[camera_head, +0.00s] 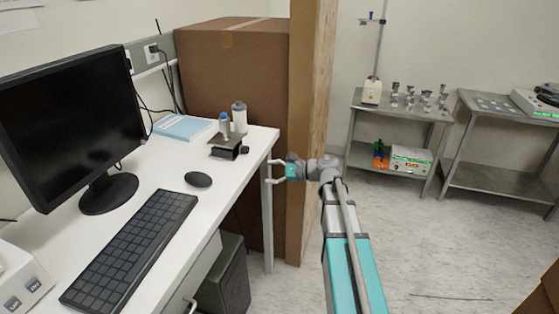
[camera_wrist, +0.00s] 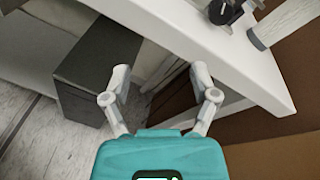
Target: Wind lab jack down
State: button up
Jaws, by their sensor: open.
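The lab jack (camera_head: 224,149) is a small dark stand at the far end of the white desk, with a black knob (camera_head: 245,150) on its right side. A blue-capped bottle (camera_head: 225,125) stands on or right by its top; I cannot tell which. In the wrist view the black knob (camera_wrist: 222,12) shows at the top edge, and most of the jack is cut off. My gripper (camera_head: 270,171) is open and empty, off the desk's right edge and apart from the jack. Its spread fingers also show in the wrist view (camera_wrist: 158,71).
The white desk (camera_head: 160,205) also bears a monitor (camera_head: 70,115), keyboard (camera_head: 132,248), mouse (camera_head: 198,180), blue book (camera_head: 183,127) and grey bottle (camera_head: 239,117). A large cardboard box (camera_head: 235,70) stands behind. A dark computer tower (camera_wrist: 98,70) is under the desk. Metal carts (camera_head: 400,115) stand right.

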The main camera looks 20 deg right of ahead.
jog(key=s+a+f+n+g+h, duration=0.5)
jog(key=s+a+f+n, duration=0.2)
jog(key=s+f+n, duration=0.15)
jog(key=s+d+f+n+g+h, duration=0.1)
jog(key=s+f+n+g+h, duration=0.2)
jog(key=s+f+n+h, duration=0.3)
jog(key=shift+s+d+f+n+h, duration=0.15)
jog(key=shift+s+d+n+h, duration=0.2)
jog(key=shift+s+n+h, duration=1.75)
jog(key=shift+s+m+y, duration=0.45)
jog(key=shift+s+y, duration=0.2)
jog(key=shift+y, duration=0.35)
jog(key=shift+c, duration=0.2)
